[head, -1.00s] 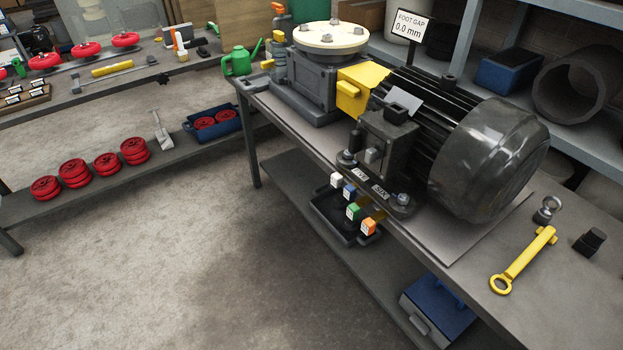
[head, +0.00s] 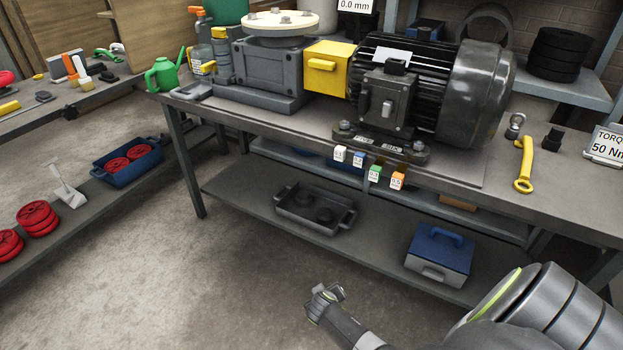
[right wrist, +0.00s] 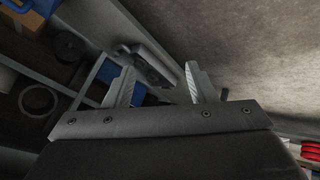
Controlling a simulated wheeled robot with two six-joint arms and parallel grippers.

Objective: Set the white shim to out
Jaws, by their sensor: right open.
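The white shim tag (head: 340,154) shows at the front foot of the black motor (head: 400,95), at the left end of a row with a blue tag (head: 358,159), a green tag (head: 374,173) and an orange tag (head: 397,180). The tags stick out over the bench's front edge. My right gripper (head: 325,295) is low in front of the bench, well below and apart from the tags. In the right wrist view my right gripper (right wrist: 160,85) is open, with nothing between its fingers. My left gripper is not in view.
The bench's lower shelf (head: 375,255) holds a dark tray (head: 315,225) and a blue-lidded toolbox (head: 439,255). A yellow wrench (head: 524,165) lies on the bench at right. A side shelf at left holds red discs (head: 37,218) and a blue bin (head: 128,165). The floor in front is clear.

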